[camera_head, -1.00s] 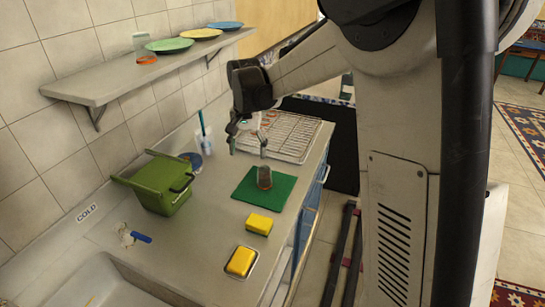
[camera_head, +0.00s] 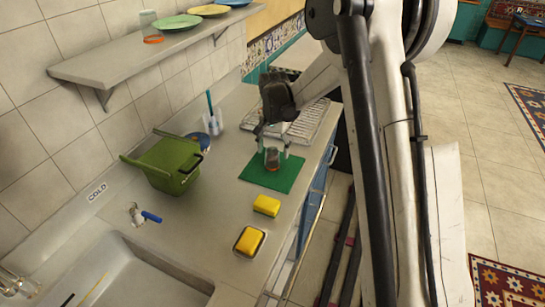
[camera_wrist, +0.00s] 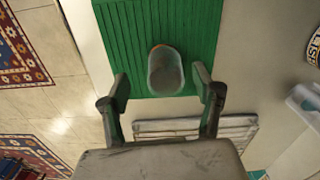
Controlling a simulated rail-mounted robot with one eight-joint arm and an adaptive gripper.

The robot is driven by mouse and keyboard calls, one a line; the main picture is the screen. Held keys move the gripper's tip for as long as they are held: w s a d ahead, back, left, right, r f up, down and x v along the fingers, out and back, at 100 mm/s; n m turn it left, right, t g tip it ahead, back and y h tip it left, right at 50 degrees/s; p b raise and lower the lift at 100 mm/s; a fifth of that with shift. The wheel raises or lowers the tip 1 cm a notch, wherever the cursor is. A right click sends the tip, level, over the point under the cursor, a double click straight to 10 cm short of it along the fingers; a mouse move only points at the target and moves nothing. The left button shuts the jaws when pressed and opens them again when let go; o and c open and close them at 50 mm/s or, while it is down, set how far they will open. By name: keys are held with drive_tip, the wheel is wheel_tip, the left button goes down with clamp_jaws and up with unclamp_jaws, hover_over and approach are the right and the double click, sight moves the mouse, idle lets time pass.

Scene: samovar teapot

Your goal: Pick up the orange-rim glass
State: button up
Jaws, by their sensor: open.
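A small clear glass (camera_head: 272,160) stands on the green ribbed mat (camera_head: 254,177) on the counter. In the wrist view the glass (camera_wrist: 166,75) shows a trace of orange at its far edge; whether it is upside down I cannot tell. My gripper (camera_head: 272,147) is open and points down over the glass. In the wrist view the fingers of my gripper (camera_wrist: 162,84) are on either side of the glass, with a visible gap on each side. Another glass (camera_head: 148,19) stands on the wall shelf, with an orange ring at its bottom.
A wire rack (camera_head: 308,122) lies just behind the mat. A green box (camera_head: 172,163), a blue dish (camera_head: 212,122) and a cup holding a brush (camera_head: 214,128) stand to the left. Yellow sponges (camera_head: 267,205) lie in front. The shelf (camera_head: 110,62) also holds plates.

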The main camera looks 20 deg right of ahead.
sight(272, 158)
drive_tip(key=shift+w+f+p, duration=0.15)
drive_tip(key=shift+w+f, duration=0.05)
drive_tip(key=shift+f, duration=0.7)
drive_tip(key=shift+w+f+p, duration=0.1)
drive_tip(key=shift+w+f, duration=0.05)
drive_tip(key=shift+f, duration=0.75)
drive_tip(key=shift+w+f+p, duration=0.15)
drive_tip(key=shift+w+f, duration=0.05)
drive_tip(key=shift+f, duration=0.7)
drive_tip(key=c, duration=1.3)
drive_tip(key=shift+o, duration=0.2)
drive_tip(key=shift+r, duration=0.1)
